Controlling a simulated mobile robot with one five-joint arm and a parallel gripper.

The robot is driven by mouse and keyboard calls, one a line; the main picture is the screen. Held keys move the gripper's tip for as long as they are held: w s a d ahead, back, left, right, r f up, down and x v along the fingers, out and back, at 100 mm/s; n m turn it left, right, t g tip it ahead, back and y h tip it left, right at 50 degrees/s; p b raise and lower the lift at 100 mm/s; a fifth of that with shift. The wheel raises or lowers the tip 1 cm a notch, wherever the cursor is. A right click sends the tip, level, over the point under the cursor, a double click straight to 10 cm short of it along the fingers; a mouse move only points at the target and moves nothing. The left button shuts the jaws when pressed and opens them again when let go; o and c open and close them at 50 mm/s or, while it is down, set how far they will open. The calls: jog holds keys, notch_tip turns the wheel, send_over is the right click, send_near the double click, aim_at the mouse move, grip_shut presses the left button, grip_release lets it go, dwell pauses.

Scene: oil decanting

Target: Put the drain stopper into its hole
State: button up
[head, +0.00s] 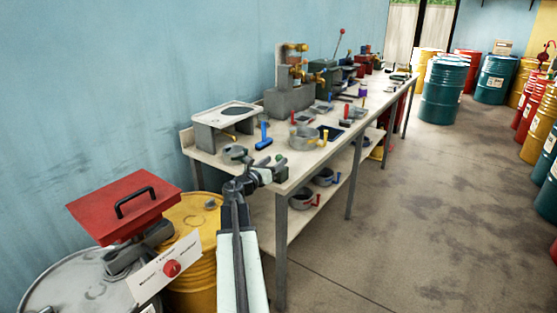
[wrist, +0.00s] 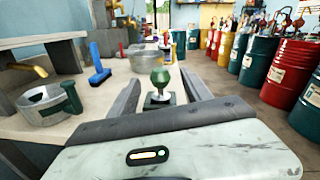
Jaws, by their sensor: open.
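A small stopper-like piece with a green knob (wrist: 160,82) stands upright on a dark square base (wrist: 152,103) on the bench in the wrist view. I take it for the drain stopper. My gripper (head: 274,168) is at the bench's near end in the head view. In the wrist view its two fingers are spread, one on each side of the green knob, with gaps showing. Nothing is held. In the head view the knob is small and partly mixed with my gripper's outline. I cannot make out the stopper's hole for certain.
A green-handled pan (wrist: 45,106), a blue-handled tool (head: 264,136) and a yellow-handled pot (head: 305,138) stand nearby on the bench (head: 290,180). A grey stand (head: 210,132) is behind. Drums (head: 440,92) line the right; the floor between is clear.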

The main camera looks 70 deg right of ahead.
jog(key=a, duration=0.4)
jog(key=shift+w, duration=0.35)
